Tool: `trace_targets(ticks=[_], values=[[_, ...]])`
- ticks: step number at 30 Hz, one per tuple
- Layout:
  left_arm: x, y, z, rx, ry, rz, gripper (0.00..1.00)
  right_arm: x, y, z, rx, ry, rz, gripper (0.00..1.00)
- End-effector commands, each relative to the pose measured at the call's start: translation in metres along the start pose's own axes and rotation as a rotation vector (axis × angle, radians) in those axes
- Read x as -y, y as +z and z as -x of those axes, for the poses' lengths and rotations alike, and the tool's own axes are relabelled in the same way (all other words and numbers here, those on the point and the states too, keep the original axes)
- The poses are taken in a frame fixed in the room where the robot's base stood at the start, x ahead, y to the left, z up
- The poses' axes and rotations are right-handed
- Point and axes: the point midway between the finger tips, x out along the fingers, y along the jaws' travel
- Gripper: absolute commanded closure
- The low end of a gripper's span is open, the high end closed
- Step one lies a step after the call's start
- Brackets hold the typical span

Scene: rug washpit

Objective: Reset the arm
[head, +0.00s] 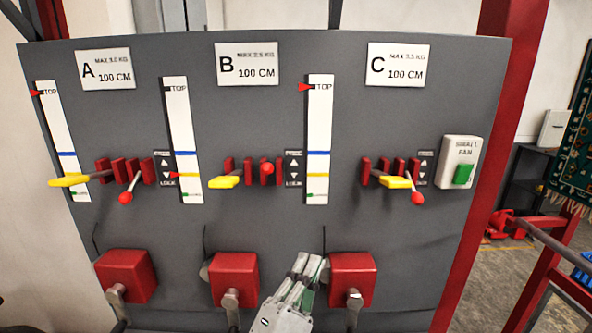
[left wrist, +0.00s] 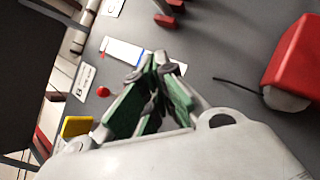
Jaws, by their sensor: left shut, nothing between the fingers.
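My left gripper (head: 308,262) is shut and empty in front of the grey panel (head: 340,130), low between the red boxes under B and C. Its closed green-padded fingers (left wrist: 157,65) also show in the left wrist view. A red knob (left wrist: 103,91) and a yellow handle (left wrist: 76,126) lie beyond them. My right gripper is not in view.
The panel has yellow handles (head: 68,180), red-knobbed levers (head: 125,197) and upright scales (head: 319,140). Red pointers stand at TOP left of A and C, and near yellow beside B. Red boxes (head: 352,279) project below. A fan switch (head: 460,162) is at right.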

Motion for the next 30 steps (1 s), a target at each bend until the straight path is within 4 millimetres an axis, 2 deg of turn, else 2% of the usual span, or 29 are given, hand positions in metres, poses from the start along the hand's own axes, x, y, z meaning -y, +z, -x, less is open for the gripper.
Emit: trace_targets(ticks=[8,14,23,30], values=[[0.04,-0.02,0.018,0.027,-0.235,-0.313,1.0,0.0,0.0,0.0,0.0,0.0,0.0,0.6],[0.069,-0.041,0.04,0.059,-0.417,-0.53,1.0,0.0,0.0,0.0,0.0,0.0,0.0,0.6],[0.106,-0.082,0.09,0.129,-0.716,-0.822,1.0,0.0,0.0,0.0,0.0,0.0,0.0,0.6],[0.125,-0.118,0.143,0.209,-0.975,-1.018,1.0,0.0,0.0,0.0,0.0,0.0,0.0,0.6]])
